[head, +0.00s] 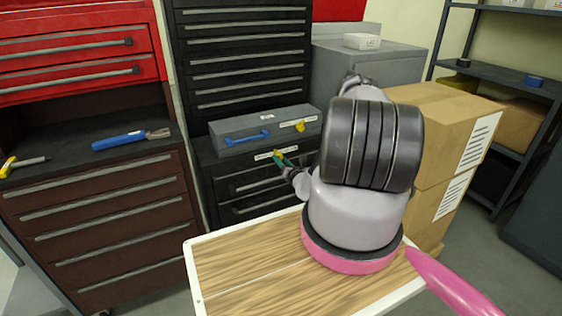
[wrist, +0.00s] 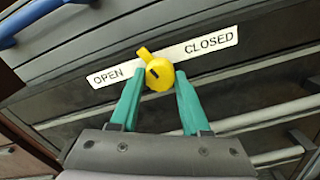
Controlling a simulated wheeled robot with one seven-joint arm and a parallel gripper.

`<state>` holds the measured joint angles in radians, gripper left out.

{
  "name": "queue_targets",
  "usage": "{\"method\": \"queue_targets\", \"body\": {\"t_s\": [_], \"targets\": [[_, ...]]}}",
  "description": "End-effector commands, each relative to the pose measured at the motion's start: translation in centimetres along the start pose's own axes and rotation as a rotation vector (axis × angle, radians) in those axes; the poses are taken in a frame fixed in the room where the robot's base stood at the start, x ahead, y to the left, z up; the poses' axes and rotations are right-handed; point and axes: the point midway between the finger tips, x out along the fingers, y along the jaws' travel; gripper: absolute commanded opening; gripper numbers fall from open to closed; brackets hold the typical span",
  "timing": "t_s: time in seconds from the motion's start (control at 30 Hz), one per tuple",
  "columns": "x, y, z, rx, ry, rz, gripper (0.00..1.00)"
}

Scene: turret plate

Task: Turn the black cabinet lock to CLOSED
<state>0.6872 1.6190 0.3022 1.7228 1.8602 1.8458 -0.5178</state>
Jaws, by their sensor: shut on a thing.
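The black cabinet lock is a round yellow knob (wrist: 159,75) with a tab and a dark slot, set on a white label strip (wrist: 208,46). The strip reads OPEN at left and CLOSED at right. The tab points up and a little left, between the words, leaning slightly toward OPEN. My gripper (wrist: 158,82) has its green fingers on either side of the knob, shut on it. In the head view my gripper (head: 281,159) is at the front of the black cabinet (head: 215,186), with its fingers covering most of the lock.
A grey box (head: 236,147) with a blue handle and its own yellow lock (head: 300,126) sits on the cabinet just above. A wooden-topped table (head: 235,270) stands in front. Cardboard boxes (head: 440,130) are at right, and a dark red drawer cabinet (head: 110,220) is at left.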

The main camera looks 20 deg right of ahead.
Motion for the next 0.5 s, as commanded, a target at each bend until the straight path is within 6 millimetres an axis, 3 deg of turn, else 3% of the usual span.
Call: {"method": "queue_targets", "body": {"t_s": [0.5], "targets": [[-0.09,-0.09,-0.06,0.492,0.000,-0.002,0.00]]}}
